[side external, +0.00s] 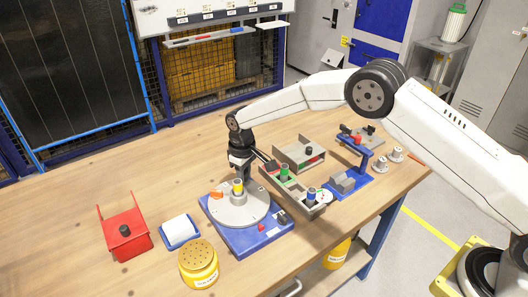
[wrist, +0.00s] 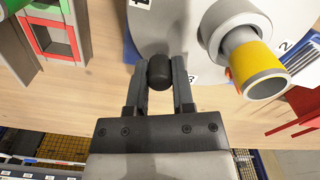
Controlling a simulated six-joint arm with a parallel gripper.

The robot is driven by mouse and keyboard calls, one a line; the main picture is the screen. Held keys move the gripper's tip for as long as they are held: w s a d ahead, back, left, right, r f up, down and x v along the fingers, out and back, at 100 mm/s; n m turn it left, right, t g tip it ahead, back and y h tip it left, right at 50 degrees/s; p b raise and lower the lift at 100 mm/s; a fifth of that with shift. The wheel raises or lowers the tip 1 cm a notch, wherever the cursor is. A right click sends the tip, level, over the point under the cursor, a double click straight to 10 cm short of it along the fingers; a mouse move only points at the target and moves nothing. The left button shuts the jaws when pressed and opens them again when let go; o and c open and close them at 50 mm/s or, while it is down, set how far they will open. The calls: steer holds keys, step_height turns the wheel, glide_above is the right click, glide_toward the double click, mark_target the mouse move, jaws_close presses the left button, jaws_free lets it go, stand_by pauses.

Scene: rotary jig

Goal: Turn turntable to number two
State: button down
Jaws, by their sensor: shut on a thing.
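The turntable is a grey disc (side external: 232,216) on a blue base (side external: 250,240) in the side external view. Its grey surface also shows in the wrist view (wrist: 180,28), with the numbers 4, 3 and 2 around the edge. A yellow-banded cylinder (wrist: 258,68) stands on a grey collar at its centre. My gripper (wrist: 159,66) is shut on a black knob (wrist: 160,74) near the disc's edge, close to the number 3. In the side external view my gripper (side external: 243,180) is behind the yellow cylinder (side external: 238,187), and the knob is hidden there.
A grey tray with coloured cylinders (side external: 300,205) lies close to the right of the turntable. A red holder (side external: 125,238), a blue tray with a white block (side external: 180,232) and a yellow jar (side external: 199,265) stand left and in front. The back left of the table is clear.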

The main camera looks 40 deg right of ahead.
mark_target(215, 190)
steer(key=shift+w, duration=0.15)
stand_by(0.5)
steer(key=shift+w+a+n, duration=0.3)
steer(key=shift+a+n, duration=0.15)
steer(key=shift+n, duration=0.5)
steer(key=shift+w+a+n, duration=0.25)
steer(key=shift+a+n, duration=0.15)
steer(key=shift+n, duration=0.55)
steer(key=shift+w+a+n, duration=0.15)
steer(key=shift+a+n, duration=0.6)
steer(key=shift+n, duration=0.55)
steer(key=shift+w+a+n, duration=0.15)
steer(key=shift+a+n, duration=0.6)
steer(key=shift+n, duration=0.55)
steer(key=shift+s+a+n, duration=0.15)
steer(key=shift+a+n, duration=0.45)
steer(key=shift+n, duration=0.5)
steer(key=shift+s+a+n, duration=0.1)
steer(key=shift+a+n, duration=0.5)
steer(key=shift+n, duration=0.5)
steer(key=shift+s+a+n, duration=0.35)
steer(key=shift+a+n, duration=0.2)
steer(key=shift+n, duration=0.5)
steer(key=shift+s+a+n, duration=0.35)
steer(key=shift+a+n, duration=0.15)
steer(key=shift+n, duration=0.55)
steer(key=shift+c, duration=2.4)
jaws_free()
